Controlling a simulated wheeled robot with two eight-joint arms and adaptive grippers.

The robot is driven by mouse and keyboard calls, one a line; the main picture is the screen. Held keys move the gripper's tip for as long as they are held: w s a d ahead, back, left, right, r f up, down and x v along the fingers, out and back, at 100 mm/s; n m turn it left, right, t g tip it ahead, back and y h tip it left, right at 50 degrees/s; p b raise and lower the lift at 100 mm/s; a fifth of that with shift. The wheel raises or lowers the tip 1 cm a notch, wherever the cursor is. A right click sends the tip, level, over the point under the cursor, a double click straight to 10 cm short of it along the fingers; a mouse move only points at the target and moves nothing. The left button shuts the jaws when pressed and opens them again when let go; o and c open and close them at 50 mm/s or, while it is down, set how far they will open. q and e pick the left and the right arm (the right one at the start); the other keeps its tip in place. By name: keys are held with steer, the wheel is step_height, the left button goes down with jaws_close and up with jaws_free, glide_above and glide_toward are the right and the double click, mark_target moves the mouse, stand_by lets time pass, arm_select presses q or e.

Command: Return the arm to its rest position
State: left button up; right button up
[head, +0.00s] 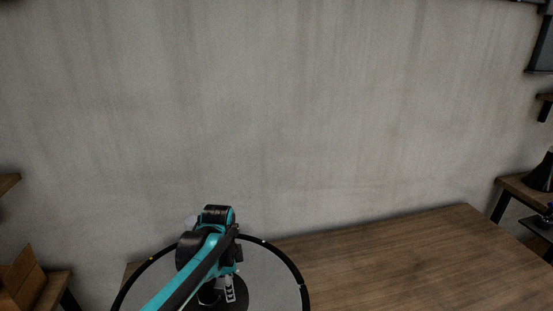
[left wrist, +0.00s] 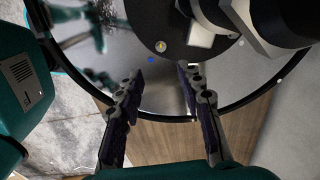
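My left arm comes in from the lower left in the head view, and its left gripper (head: 230,289) hangs at the bottom in front of a round, black-rimmed mirror (head: 286,277). In the left wrist view the left gripper (left wrist: 162,72) has its two fingers spread apart with nothing between them. The mirror (left wrist: 143,103) lies beyond the fingertips there and reflects teal parts. Whether the fingertips touch it cannot be told. A black round part (left wrist: 172,22) covers part of the mirror. My right arm and gripper are not in view.
A wooden tabletop (head: 410,255) stretches right of the mirror, and its visible part is bare. A grey wall (head: 290,110) stands behind. A cardboard box (head: 22,278) is at the lower left. A shelf (head: 520,186) with dark items stands at the right edge.

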arm_select(q)
steer(key=s+a+r+n+t, duration=0.1)
steer(key=s+n+t, duration=0.2)
steer(key=s+n, duration=0.4)
steer(key=s+a+r+n+t, duration=0.1)
steer(key=s+n+t, duration=0.2)
steer(key=s+n, duration=0.4)
steer(key=shift+s+r+n+t, duration=0.3)
steer(key=shift+s, duration=1.15)
